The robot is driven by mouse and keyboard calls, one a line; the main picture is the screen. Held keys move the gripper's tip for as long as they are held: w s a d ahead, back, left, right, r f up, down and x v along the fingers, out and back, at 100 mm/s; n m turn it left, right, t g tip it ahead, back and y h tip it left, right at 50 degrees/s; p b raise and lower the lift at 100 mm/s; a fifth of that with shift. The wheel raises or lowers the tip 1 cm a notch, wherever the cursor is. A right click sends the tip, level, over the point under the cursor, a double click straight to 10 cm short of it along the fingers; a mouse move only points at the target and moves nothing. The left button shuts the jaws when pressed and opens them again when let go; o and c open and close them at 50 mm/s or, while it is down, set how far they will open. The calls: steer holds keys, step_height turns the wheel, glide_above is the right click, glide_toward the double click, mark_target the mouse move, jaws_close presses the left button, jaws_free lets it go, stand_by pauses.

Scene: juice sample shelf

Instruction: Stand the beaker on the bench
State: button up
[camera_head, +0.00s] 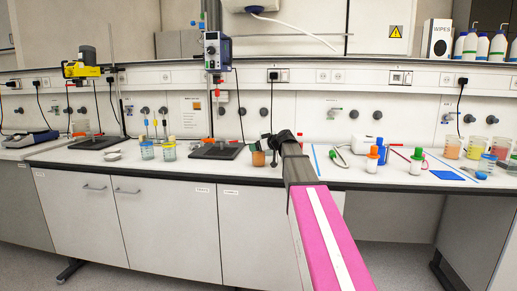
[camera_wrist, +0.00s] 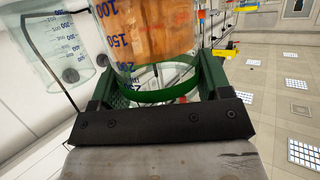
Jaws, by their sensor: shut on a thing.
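A clear beaker with orange-brown liquid (camera_head: 259,158) is at the middle of the bench (camera_head: 215,169), left of my arm's end. In the wrist view the beaker (camera_wrist: 155,35) fills the upper middle, with blue scale marks on its wall. My gripper (camera_head: 270,146) is shut on this beaker. Its green fingers (camera_wrist: 160,82) lie on either side of the beaker in the wrist view. The beaker's base is hard to make out, and I cannot tell whether it touches the bench.
A clear marked beaker (camera_wrist: 62,45) is close by at upper left in the wrist view. A stirrer stand (camera_head: 215,150) and small blue-liquid beakers (camera_head: 147,150) stand to the left. A white box (camera_head: 366,144), capped bottles (camera_head: 372,160) and coloured-liquid beakers (camera_head: 476,148) stand to the right.

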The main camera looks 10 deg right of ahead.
steer(key=shift+f, duration=0.25)
steer(key=o, duration=1.1)
steer(key=v, duration=1.2)
steer(key=shift+r, duration=0.1)
